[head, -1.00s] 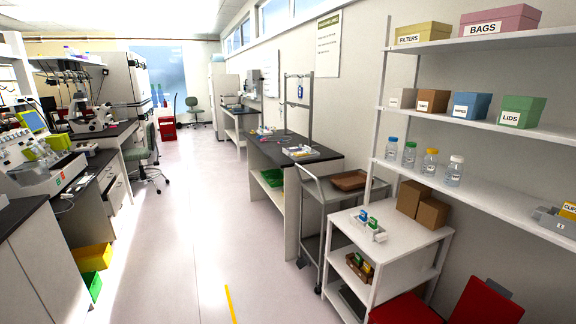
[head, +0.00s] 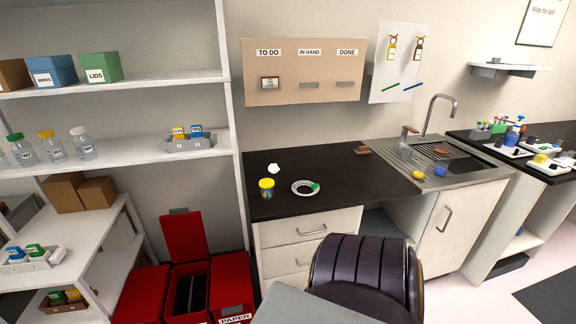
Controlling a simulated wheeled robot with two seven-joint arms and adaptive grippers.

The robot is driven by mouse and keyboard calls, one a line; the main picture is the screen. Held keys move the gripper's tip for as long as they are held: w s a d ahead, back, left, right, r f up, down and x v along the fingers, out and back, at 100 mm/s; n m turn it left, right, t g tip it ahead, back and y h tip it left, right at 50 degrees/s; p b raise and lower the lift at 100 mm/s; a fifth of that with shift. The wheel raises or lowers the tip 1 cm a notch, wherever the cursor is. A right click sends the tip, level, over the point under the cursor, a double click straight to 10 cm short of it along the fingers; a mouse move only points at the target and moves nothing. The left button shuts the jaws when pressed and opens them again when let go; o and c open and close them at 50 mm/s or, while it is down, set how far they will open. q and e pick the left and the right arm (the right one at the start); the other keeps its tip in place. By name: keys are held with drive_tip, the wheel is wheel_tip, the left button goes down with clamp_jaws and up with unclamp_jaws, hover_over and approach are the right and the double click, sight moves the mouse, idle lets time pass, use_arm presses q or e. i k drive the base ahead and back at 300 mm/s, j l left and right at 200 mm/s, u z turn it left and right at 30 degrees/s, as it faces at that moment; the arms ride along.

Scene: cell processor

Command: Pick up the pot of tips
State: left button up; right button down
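A small pot with a yellow lid (head: 267,188) stands upright on the black countertop (head: 345,200), near its left end. It may be the pot of tips, but its contents are too small to make out. A white crumpled-looking item (head: 273,168) lies just behind it. Neither of my grippers is in view.
A sink (head: 440,155) is on the right. White shelves (head: 215,148) with bottles and boxes are on the left.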

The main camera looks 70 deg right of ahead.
sight(266, 185)
drive_tip(key=z, duration=1.95)
drive_tip(key=j+z, duration=0.15)
drive_tip(key=j, duration=0.7)
drive_tip(key=i, duration=0.05)
